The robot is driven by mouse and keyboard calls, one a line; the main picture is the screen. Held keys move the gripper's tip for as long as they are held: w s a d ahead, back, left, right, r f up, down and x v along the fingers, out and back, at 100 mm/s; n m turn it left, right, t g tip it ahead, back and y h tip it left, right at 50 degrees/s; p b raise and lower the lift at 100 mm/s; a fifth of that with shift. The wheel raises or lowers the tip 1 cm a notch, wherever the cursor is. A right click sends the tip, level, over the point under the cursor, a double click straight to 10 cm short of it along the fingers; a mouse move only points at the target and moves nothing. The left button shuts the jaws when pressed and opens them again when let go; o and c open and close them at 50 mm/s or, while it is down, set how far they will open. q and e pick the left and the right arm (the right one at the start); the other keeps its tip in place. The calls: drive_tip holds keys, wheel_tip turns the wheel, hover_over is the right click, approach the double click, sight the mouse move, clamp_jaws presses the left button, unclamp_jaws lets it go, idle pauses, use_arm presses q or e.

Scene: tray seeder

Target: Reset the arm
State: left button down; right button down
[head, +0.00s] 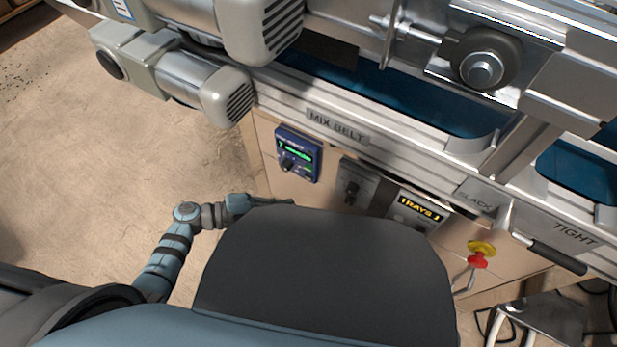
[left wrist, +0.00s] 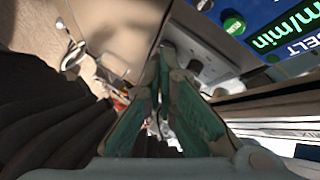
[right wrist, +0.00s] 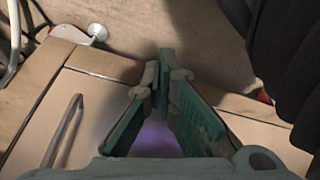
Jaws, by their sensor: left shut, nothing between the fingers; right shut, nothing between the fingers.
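My left arm (head: 172,255) comes in from the left in the head view and bends at the elbow towards the machine front. My left gripper (head: 288,202) is partly hidden behind my dark body panel, below the blue speed display box (head: 298,154). In the left wrist view the left gripper's green-padded fingers (left wrist: 165,58) meet at their tips, shut and empty. My right gripper does not show in the head view. In the right wrist view its fingers (right wrist: 166,62) also meet at the tips, shut with nothing between them, over a pale panel (right wrist: 85,95) with a metal handle (right wrist: 64,130).
The seeder has a rail labelled MIX BELT (head: 338,127), a TRAYS display (head: 420,208), a red and yellow stop button (head: 478,255) and a black-handled lever (head: 550,255). Motors (head: 205,95) jut out at upper left. The floor (head: 90,165) at left is clear. Cables lie at lower right.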

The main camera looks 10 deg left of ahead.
idle(0.4)
